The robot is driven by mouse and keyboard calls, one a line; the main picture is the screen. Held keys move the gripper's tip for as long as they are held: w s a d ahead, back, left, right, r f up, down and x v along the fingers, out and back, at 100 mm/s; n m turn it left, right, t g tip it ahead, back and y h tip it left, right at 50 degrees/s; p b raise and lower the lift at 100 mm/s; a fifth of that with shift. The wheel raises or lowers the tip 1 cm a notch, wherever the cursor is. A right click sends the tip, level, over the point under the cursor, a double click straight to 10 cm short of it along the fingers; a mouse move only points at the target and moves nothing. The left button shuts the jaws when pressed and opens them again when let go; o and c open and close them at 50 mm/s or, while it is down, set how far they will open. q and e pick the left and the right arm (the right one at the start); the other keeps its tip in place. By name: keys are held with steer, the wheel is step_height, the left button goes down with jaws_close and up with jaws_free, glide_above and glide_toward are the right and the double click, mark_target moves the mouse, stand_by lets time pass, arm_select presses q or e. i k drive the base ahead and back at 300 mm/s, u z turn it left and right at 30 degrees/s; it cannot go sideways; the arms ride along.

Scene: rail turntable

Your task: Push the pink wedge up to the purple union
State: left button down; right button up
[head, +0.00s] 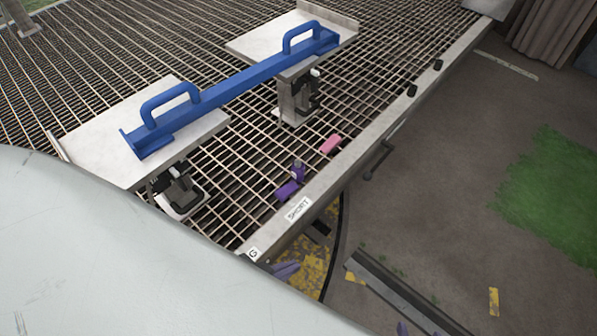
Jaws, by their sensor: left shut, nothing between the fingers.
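The pink wedge (331,144) lies on the metal grating near its right-hand edge beam. The purple union (288,189) lies on the same grating, below and left of the wedge. A small upright purple piece (298,172) stands at the union's upper end; I cannot tell whether it is part of it. A clear gap separates wedge and union. A pale scratched shell, apparently mine, fills the lower left. My left gripper is shut with nothing in it; its fingertips cannot be made out, and neither touches the wedge visibly. My right gripper is not in view.
A blue bar with two handles (237,86) rests across two pale plates (95,150) above the grating. Clamp stands (292,100) rise beneath them. A pale edge beam (345,172) with two black knobs borders the grating. The grating around the wedge is clear.

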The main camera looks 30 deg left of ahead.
mark_target(335, 140)
steer(key=z, duration=0.6)
steer(key=i, duration=3.95)
steer(key=u, duration=3.45)
steer(key=i, duration=0.5)
